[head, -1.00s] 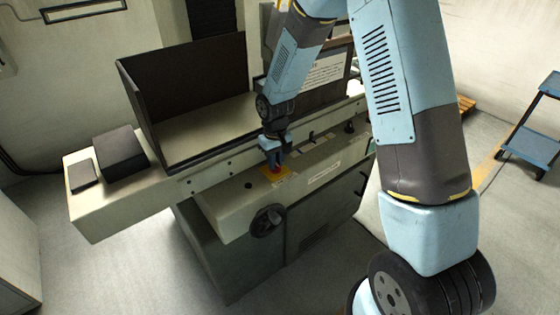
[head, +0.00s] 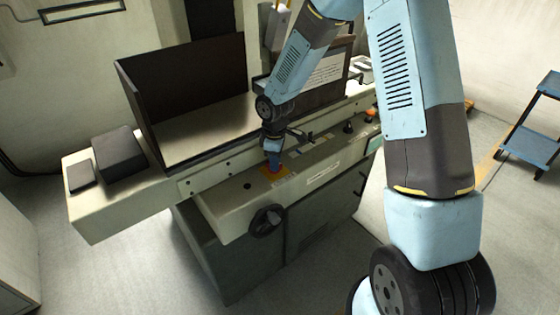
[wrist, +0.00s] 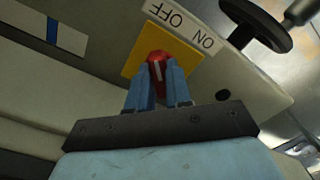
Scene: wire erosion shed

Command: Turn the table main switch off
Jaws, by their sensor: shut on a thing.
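The main switch is a red rotary knob (wrist: 158,58) with a white line, on a yellow plate (wrist: 188,58) on the machine's front. A white label (wrist: 190,29) beside it reads OFF and ON, upside down in the wrist view. My gripper (wrist: 161,70) has its two blue fingers shut on the knob, one on either side. The white line shows between the fingers, but I cannot tell which word it points to. In the head view my gripper (head: 272,166) is down at the yellow plate (head: 266,174), and the knob is hidden there.
A black handwheel (head: 267,220) sticks out below the switch. A dark splash guard (head: 190,82) stands behind on the machine table. Small black knobs and an orange one (head: 371,115) lie right along the panel. A blue cart (head: 530,145) stands far right.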

